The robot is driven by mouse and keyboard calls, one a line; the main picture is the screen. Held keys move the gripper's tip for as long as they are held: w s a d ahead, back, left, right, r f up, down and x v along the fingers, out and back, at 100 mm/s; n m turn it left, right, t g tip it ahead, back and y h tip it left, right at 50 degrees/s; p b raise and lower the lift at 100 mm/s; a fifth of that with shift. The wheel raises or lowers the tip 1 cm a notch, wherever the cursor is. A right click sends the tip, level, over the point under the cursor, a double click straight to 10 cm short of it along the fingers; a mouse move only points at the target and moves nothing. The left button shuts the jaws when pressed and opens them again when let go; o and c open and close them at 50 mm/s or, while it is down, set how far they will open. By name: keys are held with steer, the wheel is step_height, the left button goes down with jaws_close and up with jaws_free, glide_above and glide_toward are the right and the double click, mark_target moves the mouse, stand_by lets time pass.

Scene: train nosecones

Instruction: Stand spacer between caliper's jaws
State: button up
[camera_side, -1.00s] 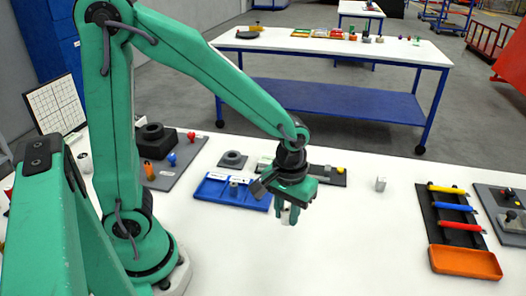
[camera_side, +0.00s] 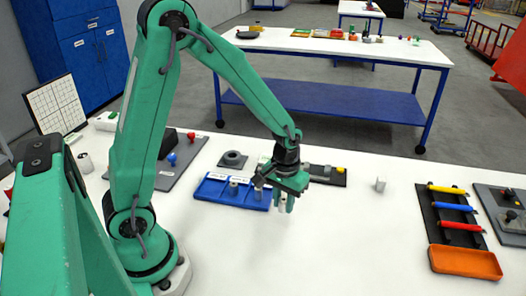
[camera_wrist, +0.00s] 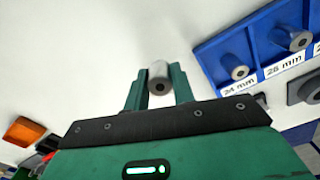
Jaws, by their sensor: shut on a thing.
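My gripper (camera_side: 285,204) is shut on a pale grey cylindrical spacer (camera_wrist: 158,78) with a dark hole in its end, held above the white table. In the wrist view the spacer sits between the two green fingers. The caliper cannot be made out in the wrist view.
A blue spacer tray (camera_side: 213,197) with labels, "24 mm" and "26 mm" among them, holds other spacers left of my gripper. A grey ring on a square base (camera_side: 233,159) stands behind it. A small pale block (camera_side: 380,185) is at right, near a rack and orange bin (camera_side: 465,263).

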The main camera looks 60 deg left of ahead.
mark_target(283, 211)
steer(key=shift+f, duration=1.85)
steer(key=shift+f, duration=0.1)
steer(key=o, duration=1)
step_height(283, 211, up, 11)
steer(key=shift+r, duration=0.6)
steer(key=shift+r, duration=0.1)
